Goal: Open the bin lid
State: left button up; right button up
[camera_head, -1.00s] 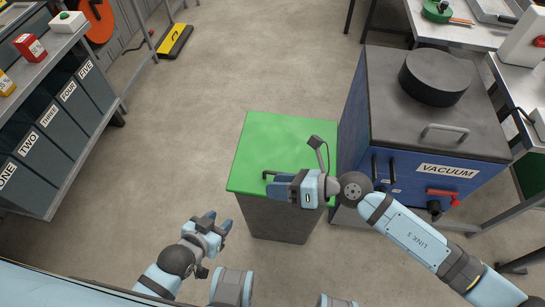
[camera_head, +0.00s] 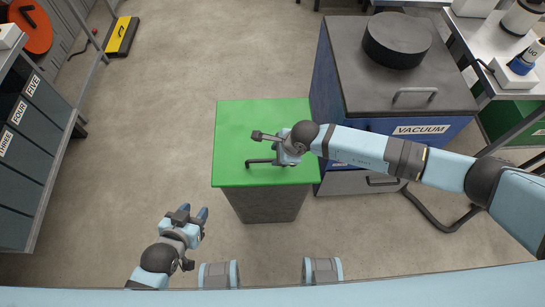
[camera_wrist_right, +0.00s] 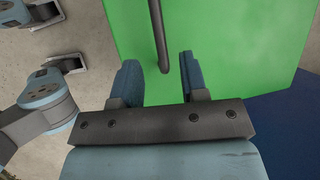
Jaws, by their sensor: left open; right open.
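The bin (camera_head: 268,204) is a grey box with a flat green lid (camera_head: 240,118), which lies shut on it. A dark bar handle (camera_head: 258,162) stands on the lid near its front. My right gripper (camera_head: 285,158) is over the lid at the handle, pointing down, with its fingers mostly hidden in the head view. In the right wrist view its two blue fingers (camera_wrist_right: 160,78) are open, and the dark handle bar (camera_wrist_right: 158,35) ends between or just beyond their tips. I cannot tell whether they touch. My left gripper (camera_head: 192,215) is open and empty, left of the bin.
A blue vacuum cabinet (camera_head: 328,85) with a dark top stands close to the bin's right. A shelf of labelled dark bins (camera_head: 30,140) is at the left. A yellow-black floor item (camera_head: 121,36) lies at the back left. The floor between is clear.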

aim_at(271, 160)
jog(key=shift+x, duration=2.2)
jog(key=shift+c, duration=0.2)
grip_shut()
